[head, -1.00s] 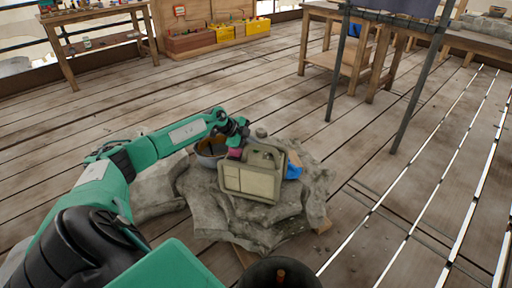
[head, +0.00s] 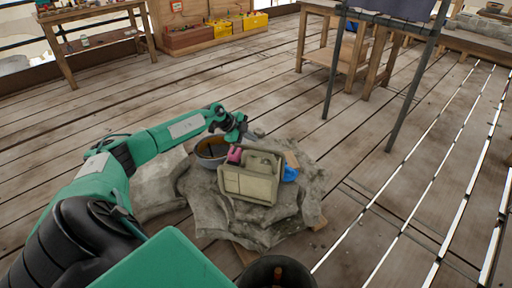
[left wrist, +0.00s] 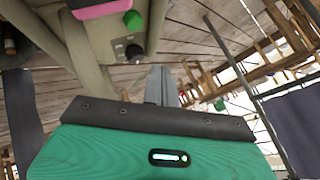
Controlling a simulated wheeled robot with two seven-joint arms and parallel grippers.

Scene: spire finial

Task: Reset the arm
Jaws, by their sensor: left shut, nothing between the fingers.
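My left arm comes in from the left over a grey, lumpy rock-like mound (head: 265,220). Its gripper (head: 255,134) is just behind and above a beige boxy case (head: 250,181) on the mound, apart from it. In the left wrist view the fingers (left wrist: 159,85) are together with nothing between them. The case (left wrist: 65,35) fills that view's upper left, with a green knob (left wrist: 133,20) and a pink part (left wrist: 100,8) nearby. My right gripper is not in view.
Workbenches (head: 95,28) and yellow bins (head: 222,31) stand at the back. Thin dark posts (head: 414,98) rise at right. The plank floor (head: 190,90) between is clear.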

